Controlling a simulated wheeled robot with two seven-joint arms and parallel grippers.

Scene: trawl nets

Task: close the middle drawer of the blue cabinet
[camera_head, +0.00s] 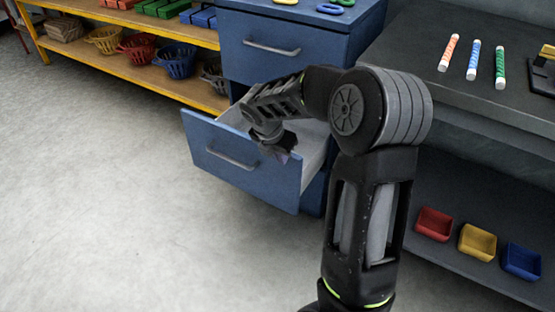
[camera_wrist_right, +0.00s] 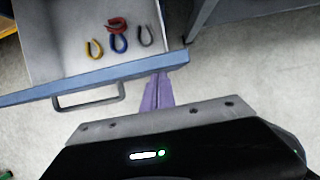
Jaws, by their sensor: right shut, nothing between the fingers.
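The blue cabinet (camera_head: 280,70) stands at the top middle of the head view. Its middle drawer (camera_head: 240,168) is pulled well out, with a grey handle (camera_head: 232,160) on its blue front. The wrist view shows the same drawer front (camera_wrist_right: 30,95), its handle (camera_wrist_right: 88,101) and the pale inside. My right gripper (camera_head: 284,156) is at the right part of the drawer front, near its top edge. Its purple fingers (camera_wrist_right: 158,92) are shut and empty, with tips overlapping the front beside the handle. I cannot tell whether they touch it. My left gripper is not in view.
Several U-shaped pieces (camera_wrist_right: 117,35) lie in the drawer. The top drawer (camera_head: 268,48) is shut. A yellow-edged shelf (camera_head: 130,72) with baskets stands left; a dark bench (camera_head: 470,90) with three tubes and small trays below stands right. The floor in front is clear.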

